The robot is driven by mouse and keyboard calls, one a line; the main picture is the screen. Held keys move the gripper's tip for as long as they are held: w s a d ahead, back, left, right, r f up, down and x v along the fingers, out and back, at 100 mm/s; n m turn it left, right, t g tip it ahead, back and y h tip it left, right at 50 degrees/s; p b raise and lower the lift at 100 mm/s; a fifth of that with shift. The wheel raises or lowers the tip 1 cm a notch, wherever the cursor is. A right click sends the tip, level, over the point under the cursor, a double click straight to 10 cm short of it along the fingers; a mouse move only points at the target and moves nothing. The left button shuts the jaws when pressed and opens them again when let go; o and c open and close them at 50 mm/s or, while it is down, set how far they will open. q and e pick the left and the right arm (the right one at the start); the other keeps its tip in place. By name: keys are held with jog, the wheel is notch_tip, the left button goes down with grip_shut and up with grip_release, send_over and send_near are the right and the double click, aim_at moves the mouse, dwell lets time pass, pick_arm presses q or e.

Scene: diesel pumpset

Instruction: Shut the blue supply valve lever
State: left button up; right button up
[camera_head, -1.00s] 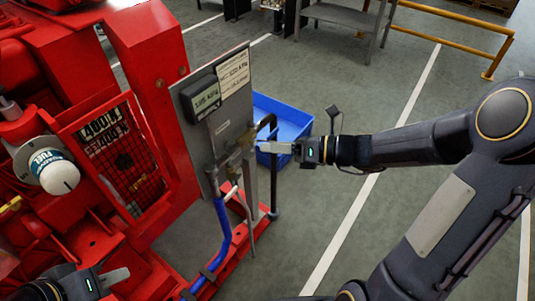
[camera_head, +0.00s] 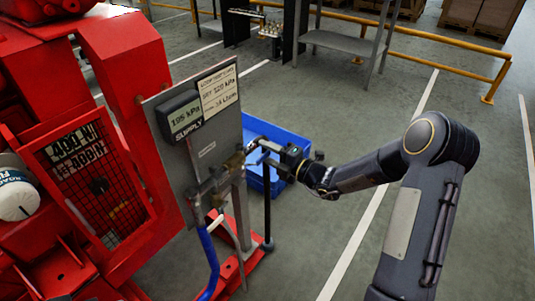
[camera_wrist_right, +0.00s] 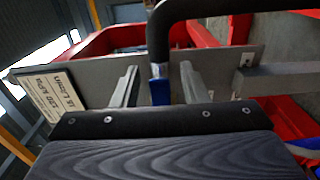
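My right gripper (camera_head: 264,154) is at the right edge of the grey upright panel (camera_head: 205,150). The right wrist view shows its two fingers (camera_wrist_right: 159,88) apart, pointing at the panel. A blue piece (camera_wrist_right: 160,90), which looks like the supply valve lever, stands between the fingers, with a gap on each side. A black curved tube (camera_wrist_right: 158,40) passes just above it. In the head view the lever cannot be made out behind the gripper. A gauge (camera_head: 180,117) on the panel, labelled SUPPLY, reads about 105 kPa. My left gripper is out of view.
A test card (camera_head: 218,92) is fixed beside the gauge. A blue hose (camera_head: 209,258) runs down from the panel's lower fittings. A blue crate (camera_head: 290,138) lies on the floor behind the gripper. Red pump machinery (camera_head: 135,65) fills the left; the floor at right is open.

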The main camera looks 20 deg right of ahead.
grip_shut()
dwell(0.3)
jog(key=shift+r, duration=0.1)
